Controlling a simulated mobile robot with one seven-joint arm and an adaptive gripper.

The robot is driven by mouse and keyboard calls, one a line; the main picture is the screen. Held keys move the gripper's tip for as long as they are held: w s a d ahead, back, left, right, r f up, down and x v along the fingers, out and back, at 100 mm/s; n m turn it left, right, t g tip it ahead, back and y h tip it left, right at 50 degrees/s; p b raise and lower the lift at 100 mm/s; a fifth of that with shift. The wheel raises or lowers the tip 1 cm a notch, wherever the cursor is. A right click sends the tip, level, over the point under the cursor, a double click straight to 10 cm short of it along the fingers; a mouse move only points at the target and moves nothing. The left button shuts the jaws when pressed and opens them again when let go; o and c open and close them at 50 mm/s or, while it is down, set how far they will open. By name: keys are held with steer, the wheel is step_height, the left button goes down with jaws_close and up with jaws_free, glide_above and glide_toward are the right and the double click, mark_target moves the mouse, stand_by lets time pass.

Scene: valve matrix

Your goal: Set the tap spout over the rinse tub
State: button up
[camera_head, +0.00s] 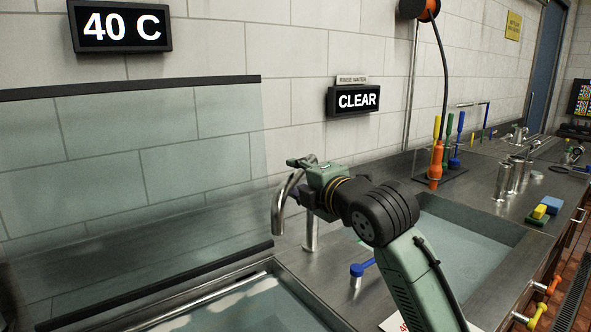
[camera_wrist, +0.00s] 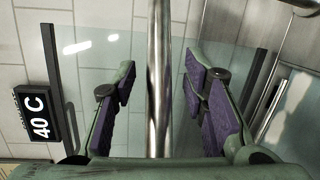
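The steel tap spout (camera_head: 278,212) curves from its post (camera_head: 311,234) toward the left, its mouth pointing down on the side of the left tub. The rinse tub appears to be the right basin (camera_head: 498,262), holding clear water, partly hidden behind my arm. My gripper (camera_head: 299,180) is at the upper part of the spout. In the wrist view the spout (camera_wrist: 158,110) runs between the two purple-padded fingers (camera_wrist: 158,78), with a visible gap on both sides. The gripper is open.
A blue lever (camera_head: 363,268) stands on the deck in front of the post. The left tub (camera_head: 250,306) holds foamy water. A clear screen (camera_head: 150,170) stands at the left. Coloured-handled brushes (camera_head: 437,150) stand behind the right basin. Signs read "40 C" (camera_head: 122,27) and "CLEAR" (camera_head: 356,100).

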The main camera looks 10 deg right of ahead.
steer(key=shift+w+a+f, duration=0.1)
steer(key=shift+w+a, duration=0.1)
steer(key=shift+w, duration=0.5)
steer(key=shift+c, duration=0.5)
jaws_close()
